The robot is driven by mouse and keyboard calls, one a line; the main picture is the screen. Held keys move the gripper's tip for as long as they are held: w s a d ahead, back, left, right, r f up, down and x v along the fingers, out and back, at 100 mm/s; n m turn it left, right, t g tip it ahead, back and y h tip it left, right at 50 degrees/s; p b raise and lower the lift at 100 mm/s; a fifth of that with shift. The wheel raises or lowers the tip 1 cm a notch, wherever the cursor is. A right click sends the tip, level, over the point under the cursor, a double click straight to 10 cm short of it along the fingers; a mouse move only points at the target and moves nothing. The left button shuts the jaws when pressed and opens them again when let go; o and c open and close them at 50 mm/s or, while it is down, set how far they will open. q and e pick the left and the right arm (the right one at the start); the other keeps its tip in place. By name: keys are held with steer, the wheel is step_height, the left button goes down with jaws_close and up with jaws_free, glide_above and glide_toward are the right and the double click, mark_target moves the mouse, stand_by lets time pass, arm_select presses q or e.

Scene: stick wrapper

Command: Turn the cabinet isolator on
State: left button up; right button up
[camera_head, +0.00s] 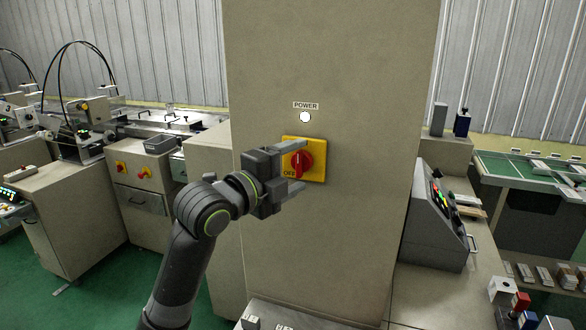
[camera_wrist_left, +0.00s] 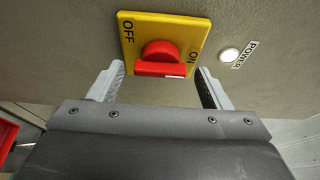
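The cabinet isolator is a yellow plate (camera_head: 317,175) with a red knob (camera_head: 302,162) on the front of a tall beige cabinet. In the head view the knob's bar stands about upright. In the left wrist view the red knob (camera_wrist_left: 158,60) has a white mark at its right end, on the side of the ON label (camera_wrist_left: 193,56); the OFF label (camera_wrist_left: 128,32) is at left. My left gripper (camera_head: 300,166) is open at the plate, one finger above and one below the knob. The fingers look clear of the knob; the depth gap is hard to judge. My right gripper is not in view.
A round white POWER lamp (camera_head: 305,117) sits above the isolator on the cabinet (camera_head: 330,60). A grey control panel (camera_head: 437,215) with lit buttons stands to the right. Machines (camera_head: 140,180) with cables stand to the left. Space in front of the isolator holds only my left arm.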

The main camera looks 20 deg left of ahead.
arm_select(q)
steer(key=shift+s, duration=0.15)
steer(key=b+v, duration=1.6)
steer(key=v, duration=0.1)
steer(key=shift+b, duration=0.3)
stand_by(0.8)
steer(key=shift+a, duration=0.1)
stand_by(0.4)
